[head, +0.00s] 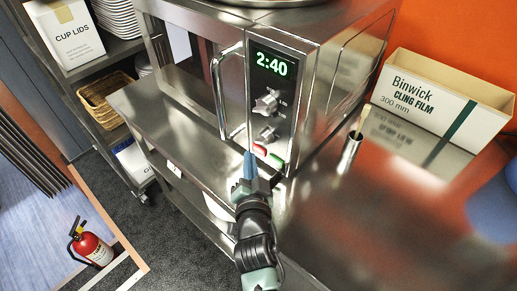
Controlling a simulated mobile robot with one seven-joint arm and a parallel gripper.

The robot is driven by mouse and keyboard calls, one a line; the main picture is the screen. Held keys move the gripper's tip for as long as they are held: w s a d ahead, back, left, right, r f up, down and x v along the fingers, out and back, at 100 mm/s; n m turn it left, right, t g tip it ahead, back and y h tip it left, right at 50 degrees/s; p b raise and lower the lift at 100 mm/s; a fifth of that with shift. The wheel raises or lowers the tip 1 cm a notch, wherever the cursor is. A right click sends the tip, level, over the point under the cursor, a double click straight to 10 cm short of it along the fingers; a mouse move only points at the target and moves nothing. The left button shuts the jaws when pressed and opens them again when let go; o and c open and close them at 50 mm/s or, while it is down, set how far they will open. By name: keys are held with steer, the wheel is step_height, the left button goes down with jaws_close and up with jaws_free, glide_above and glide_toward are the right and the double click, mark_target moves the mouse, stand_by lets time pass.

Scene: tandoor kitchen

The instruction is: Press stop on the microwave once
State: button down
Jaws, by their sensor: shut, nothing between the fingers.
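The microwave (300,55) stands on a steel counter. Its display (270,63) reads 2:40 in green. Below the display are two knobs, then a red button (260,149) and a green button (276,161) at the bottom of the panel; labels are too small to read. My gripper (249,156) is shut and empty, its blue-grey fingertips pointing up at the panel's lower left edge, just left of the red button. I cannot tell whether they touch the panel. The door handle (217,95) is left of the panel.
A metal cup (349,155) holding a wooden-looking stick and a Binwick cling film box (445,95) stand on the counter to the right. A shelf with a cup lids box (72,35) is at left. A fire extinguisher (93,249) is on the floor.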

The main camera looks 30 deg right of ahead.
steer(key=shift+d, duration=0.1)
steer(key=shift+w+d, duration=0.15)
steer(key=shift+d, duration=0.15)
steer(key=shift+w+d+p, duration=0.1)
steer(key=shift+d+p, duration=0.3)
steer(key=shift+p, duration=0.2)
stand_by(0.6)
stand_by(0.3)
steer(key=shift+a+f+b, duration=0.15)
steer(key=shift+a+b, duration=0.25)
steer(key=shift+b, duration=0.35)
steer(key=shift+s+a+r+b, duration=0.2)
steer(key=shift+s+a+b, duration=0.1)
steer(key=shift+a, duration=0.1)
steer(key=shift+f, duration=0.1)
